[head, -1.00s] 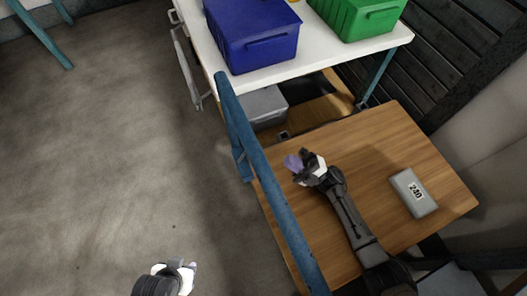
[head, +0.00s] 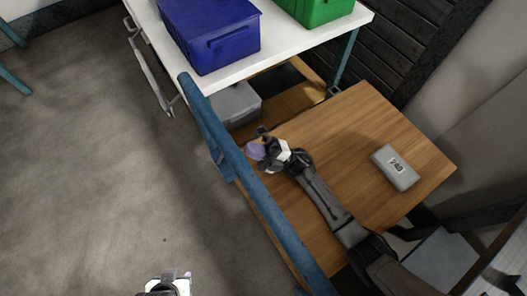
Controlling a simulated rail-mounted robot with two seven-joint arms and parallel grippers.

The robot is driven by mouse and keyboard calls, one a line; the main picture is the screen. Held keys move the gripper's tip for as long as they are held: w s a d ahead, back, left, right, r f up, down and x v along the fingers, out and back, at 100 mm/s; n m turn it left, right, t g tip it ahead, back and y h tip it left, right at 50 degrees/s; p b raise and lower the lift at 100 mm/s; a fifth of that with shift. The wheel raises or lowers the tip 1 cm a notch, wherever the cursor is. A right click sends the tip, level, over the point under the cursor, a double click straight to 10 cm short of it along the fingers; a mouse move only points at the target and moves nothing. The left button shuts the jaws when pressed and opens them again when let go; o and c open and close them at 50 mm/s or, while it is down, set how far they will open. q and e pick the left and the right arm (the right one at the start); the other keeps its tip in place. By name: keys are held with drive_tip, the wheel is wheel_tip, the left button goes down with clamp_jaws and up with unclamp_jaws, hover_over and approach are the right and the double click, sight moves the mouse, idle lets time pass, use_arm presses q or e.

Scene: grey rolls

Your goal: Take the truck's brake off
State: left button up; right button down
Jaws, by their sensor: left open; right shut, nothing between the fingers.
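The truck shows as a brown wooden deck (head: 352,140) with a blue tubular bar (head: 250,172) along its left side. A small dark fitting (head: 263,130) sits at the deck's far edge. I cannot tell whether it is the brake, and no brake is clearly visible. My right gripper (head: 256,150), with a lavender tip, is shut and empty above the deck's far left corner, beside the blue bar and just short of the dark fitting. My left gripper (head: 177,276) is open and empty over the floor at the bottom edge, partly cut off.
A grey block (head: 395,168) marked with a number lies on the deck's right part. Beyond the deck stands a white table (head: 280,52) with a blue crate (head: 212,35) and a green crate (head: 322,8). A grey box (head: 236,104) is beneath it.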

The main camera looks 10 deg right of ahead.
use_arm(q)
drive_tip(key=shift+f, duration=0.35)
use_arm(e)
drive_tip(key=x, duration=0.3)
drive_tip(key=shift+a+r, duration=0.2)
drive_tip(key=shift+a, duration=0.05)
